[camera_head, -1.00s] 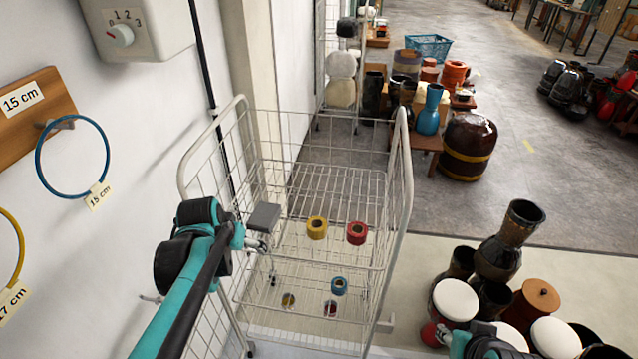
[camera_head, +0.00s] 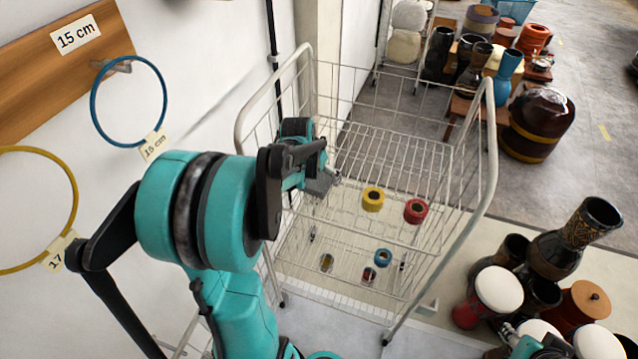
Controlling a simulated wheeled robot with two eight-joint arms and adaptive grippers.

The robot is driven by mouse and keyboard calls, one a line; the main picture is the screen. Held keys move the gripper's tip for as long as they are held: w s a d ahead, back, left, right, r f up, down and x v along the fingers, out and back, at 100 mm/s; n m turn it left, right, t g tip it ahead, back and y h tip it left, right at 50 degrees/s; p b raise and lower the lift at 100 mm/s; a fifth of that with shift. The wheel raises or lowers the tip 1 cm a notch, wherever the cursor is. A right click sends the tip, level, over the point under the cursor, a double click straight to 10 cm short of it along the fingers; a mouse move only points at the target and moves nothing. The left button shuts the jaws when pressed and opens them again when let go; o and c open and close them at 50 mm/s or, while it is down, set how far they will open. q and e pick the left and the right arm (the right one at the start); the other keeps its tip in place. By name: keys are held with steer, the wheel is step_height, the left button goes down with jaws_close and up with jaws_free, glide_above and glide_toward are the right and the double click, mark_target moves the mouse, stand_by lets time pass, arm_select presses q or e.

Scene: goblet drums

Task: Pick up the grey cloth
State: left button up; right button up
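A small flat grey piece (camera_head: 319,186), which looks like the folded grey cloth, is at the left side of the wire cart (camera_head: 490,150). My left arm partly covers it. My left gripper (camera_head: 334,174) is at its upper right edge, very close or touching. The fingers are too small to tell whether they are open or hold it. My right gripper (camera_head: 535,340) is at the bottom right beside the drums, partly cut off, and its fingers are not clear.
The cart holds a yellow roll (camera_head: 373,198), a red roll (camera_head: 415,210) and a blue roll (camera_head: 383,256). Drums crowd the lower right, including a white-topped one (camera_head: 498,289). Hoops (camera_head: 128,100) hang on the left wall. Open floor lies at the upper right.

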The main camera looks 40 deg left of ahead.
arm_select(q)
steer(key=shift+w+f, duration=0.15)
steer(key=shift+f, duration=0.25)
steer(key=shift+r, duration=0.1)
steer(key=c, duration=1.2)
steer(key=shift+r, duration=0.1)
steer(key=shift+c, duration=0.2)
